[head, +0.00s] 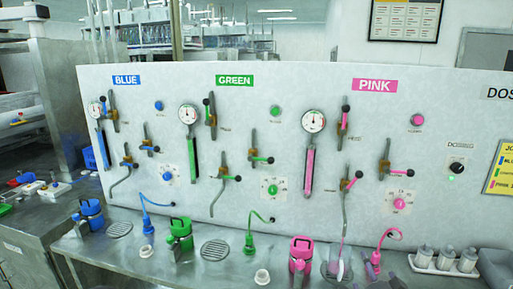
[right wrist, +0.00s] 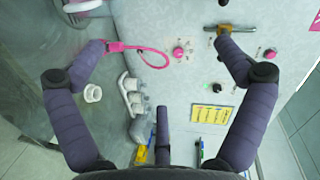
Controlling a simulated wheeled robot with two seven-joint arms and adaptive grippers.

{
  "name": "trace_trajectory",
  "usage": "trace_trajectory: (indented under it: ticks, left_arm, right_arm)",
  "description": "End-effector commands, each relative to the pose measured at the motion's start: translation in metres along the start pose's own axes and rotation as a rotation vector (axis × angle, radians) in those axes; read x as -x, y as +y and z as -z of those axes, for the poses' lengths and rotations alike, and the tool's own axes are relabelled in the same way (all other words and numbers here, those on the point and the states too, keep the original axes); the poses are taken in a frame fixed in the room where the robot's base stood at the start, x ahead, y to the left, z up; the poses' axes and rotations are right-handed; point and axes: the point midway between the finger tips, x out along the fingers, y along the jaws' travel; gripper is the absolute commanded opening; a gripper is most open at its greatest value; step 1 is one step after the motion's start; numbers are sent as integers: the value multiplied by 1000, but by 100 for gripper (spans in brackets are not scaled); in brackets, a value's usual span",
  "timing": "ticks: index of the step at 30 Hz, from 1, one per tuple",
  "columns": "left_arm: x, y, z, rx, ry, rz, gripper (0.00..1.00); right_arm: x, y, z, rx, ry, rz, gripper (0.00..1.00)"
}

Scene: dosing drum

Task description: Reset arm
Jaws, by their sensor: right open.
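My right gripper (right wrist: 162,42) shows in the right wrist view with its dark padded fingers spread wide and nothing between them. It faces the grey panel (right wrist: 185,20). A pink hose loop (right wrist: 152,62) is near its left finger, and a brass-coloured valve fitting (right wrist: 228,27) is by the tip of its right finger. I cannot tell whether either touches. In the head view a dark shape at the bottom edge may be part of my right arm. My left gripper is in neither view.
The panel (head: 270,90) has BLUE, GREEN and PINK sections with gauges and valve handles. Blue (head: 91,213), green (head: 180,235) and pink (head: 300,256) canisters stand on the bench before it. A white tray with bottles (head: 445,262) stands at right. A yellow sign (right wrist: 212,114) is on the panel.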

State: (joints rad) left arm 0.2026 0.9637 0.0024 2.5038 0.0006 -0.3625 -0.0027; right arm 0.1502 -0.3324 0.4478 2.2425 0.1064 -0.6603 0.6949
Motion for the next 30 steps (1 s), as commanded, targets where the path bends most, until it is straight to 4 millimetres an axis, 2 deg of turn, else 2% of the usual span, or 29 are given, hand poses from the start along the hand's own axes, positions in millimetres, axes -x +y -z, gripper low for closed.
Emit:
trace_trajectory:
  ticks: [5,8,14,19,23,30]
  left_arm:
    - [0,0,0,0,1,0,40]
    - [0,0,0,0,0,0,40]
    - [0,0,0,0,1,0,40]
    - [0,0,0,0,0,0,40]
    - [0,0,0,0,0,0,40]
    - [0,0,0,0,0,0,40]
  right_arm:
    - [-15,43,-44,82,-110,-96,100]
    - [-20,77,-77,146,-200,-165,100]
    - [-18,145,-145,273,-395,-287,100]
    - [-1,202,-200,374,-575,-373,100]
    - [21,243,-240,443,-719,-428,100]
    - [79,313,-306,554,-1003,-501,100]
